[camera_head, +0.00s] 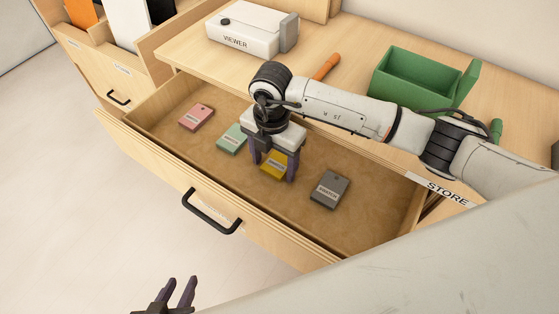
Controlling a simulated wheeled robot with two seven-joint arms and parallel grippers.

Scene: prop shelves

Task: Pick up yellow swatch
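The yellow swatch (273,166) lies flat in the open drawer (377,211), between a mint green swatch (232,139) and a grey swatch (330,190). My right gripper (272,172) points down over the yellow swatch, with its two dark fingers apart on either side of it. The gripper's body hides the back part of the swatch. I cannot tell whether the fingers touch it. My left gripper (178,292) is at the bottom edge of the view, outside the drawer, with its fingers apart and nothing between them.
A pink swatch (196,117) lies at the drawer's left. The drawer front has a black handle (212,212). On the top behind stand a white viewer box (243,29), an orange-handled tool (326,66) and a green box (416,80). Bare drawer floor surrounds the swatches.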

